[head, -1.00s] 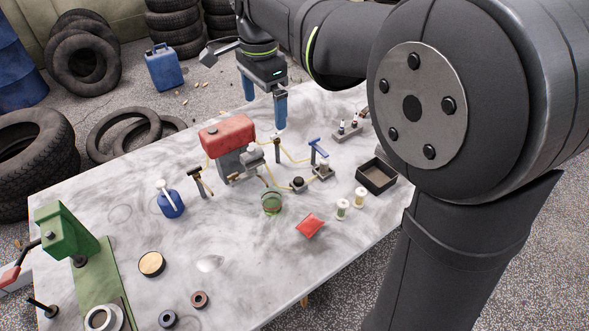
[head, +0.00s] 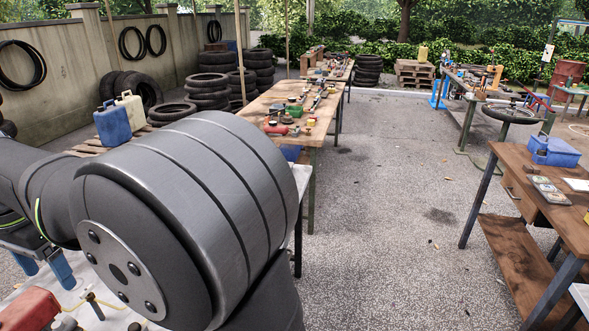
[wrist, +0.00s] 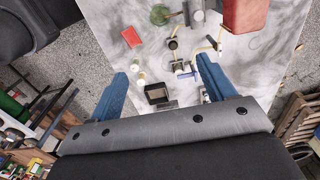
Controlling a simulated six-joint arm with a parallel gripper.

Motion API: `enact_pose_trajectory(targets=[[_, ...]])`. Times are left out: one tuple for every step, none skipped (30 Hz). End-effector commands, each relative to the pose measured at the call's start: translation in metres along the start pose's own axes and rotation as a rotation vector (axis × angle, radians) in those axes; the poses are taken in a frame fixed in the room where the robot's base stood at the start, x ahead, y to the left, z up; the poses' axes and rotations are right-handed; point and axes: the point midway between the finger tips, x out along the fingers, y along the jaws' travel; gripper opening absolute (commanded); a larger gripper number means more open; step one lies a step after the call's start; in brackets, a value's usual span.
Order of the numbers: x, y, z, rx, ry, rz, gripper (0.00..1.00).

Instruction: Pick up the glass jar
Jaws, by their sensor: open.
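My gripper (wrist: 162,72) is open and empty, with its two blue fingers spread above the pale tabletop in the wrist view. The fingers also show at the lower left of the head view (head: 45,268). I cannot pick out the glass jar with certainty in any current view. A round green item (wrist: 160,14) at the top of the wrist view may be glass, but it is too small to tell. It lies beyond the fingertips, apart from them.
The red compressor tank (wrist: 245,14) stands at the upper right of the wrist view. A black open tray (wrist: 158,93) is near the fingers, with a red packet (wrist: 132,36) farther off. The head view shows other workbenches (head: 270,100) and open floor (head: 390,220).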

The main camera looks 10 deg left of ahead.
Motion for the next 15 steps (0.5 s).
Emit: enact_pose_trajectory(targets=[[0.000, 0.000, 0.000, 0.000, 0.000, 0.000, 0.76], [0.000, 0.000, 0.000, 0.000, 0.000, 0.000, 0.76], [0.000, 0.000, 0.000, 0.000, 0.000, 0.000, 0.76], [0.000, 0.000, 0.000, 0.000, 0.000, 0.000, 0.76], [0.000, 0.000, 0.000, 0.000, 0.000, 0.000, 0.76], [0.000, 0.000, 0.000, -0.001, 0.000, 0.000, 0.76], [0.001, 0.000, 0.000, -0.004, 0.000, 0.000, 0.76], [0.001, 0.000, 0.000, -0.011, 0.000, 0.000, 0.76], [0.003, 0.000, 0.000, -0.031, 0.000, 0.001, 0.76], [0.005, -0.001, 0.000, -0.052, 0.000, 0.001, 0.76], [0.007, -0.001, 0.000, -0.081, 0.000, 0.001, 0.76], [0.012, -0.001, 0.000, -0.131, 0.000, 0.001, 0.76], [0.015, -0.002, 0.000, -0.178, -0.001, 0.002, 0.76], [0.020, -0.002, 0.000, -0.229, -0.001, 0.003, 0.76], [0.026, -0.002, 0.000, -0.308, -0.001, 0.002, 0.76]])
